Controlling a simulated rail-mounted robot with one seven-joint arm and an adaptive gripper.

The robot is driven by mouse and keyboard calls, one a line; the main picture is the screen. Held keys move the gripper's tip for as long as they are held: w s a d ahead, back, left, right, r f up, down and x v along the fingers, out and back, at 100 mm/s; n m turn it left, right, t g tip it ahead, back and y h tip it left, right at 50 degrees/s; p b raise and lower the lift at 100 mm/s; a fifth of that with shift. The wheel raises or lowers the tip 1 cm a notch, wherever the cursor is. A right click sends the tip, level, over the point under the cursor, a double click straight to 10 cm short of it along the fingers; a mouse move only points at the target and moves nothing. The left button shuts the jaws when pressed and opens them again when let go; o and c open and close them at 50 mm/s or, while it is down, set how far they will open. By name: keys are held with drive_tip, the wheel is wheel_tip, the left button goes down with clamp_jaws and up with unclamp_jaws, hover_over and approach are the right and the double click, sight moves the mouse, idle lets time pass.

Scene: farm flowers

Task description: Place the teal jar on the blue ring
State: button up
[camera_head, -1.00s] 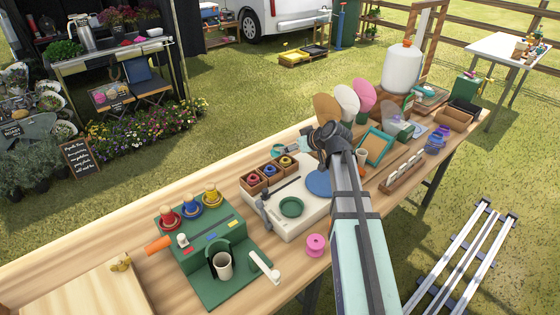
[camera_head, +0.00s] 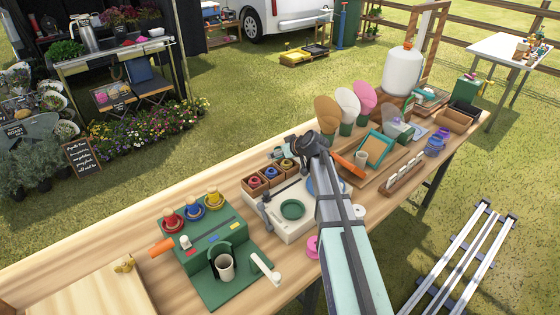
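My gripper (camera_head: 284,152) is above the far edge of the wooden table, just behind a row of small wooden compartments. It is small and partly hidden by my own wrist, so I cannot tell whether its fingers are open or shut. A small teal patch (camera_head: 276,155) shows at its tip; I cannot tell whether this is the teal jar or part of the gripper. A flat blue round piece (camera_head: 310,187), possibly the blue ring, lies on the white board (camera_head: 284,229), mostly hidden by my arm. A dark green round dish (camera_head: 292,209) sits nearer on that board.
The wooden compartments (camera_head: 269,179) hold small coloured spools. A green block (camera_head: 208,249) with red, blue and yellow knobs stands at left. A pink spool (camera_head: 312,246) is partly behind my arm. An orange-handled tool (camera_head: 347,165) and a teal frame (camera_head: 375,149) lie right.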

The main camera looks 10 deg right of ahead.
drive_tip(key=shift+s, duration=0.1)
clamp_jaws()
drive_tip(key=shift+r, duration=0.1)
idle(0.3)
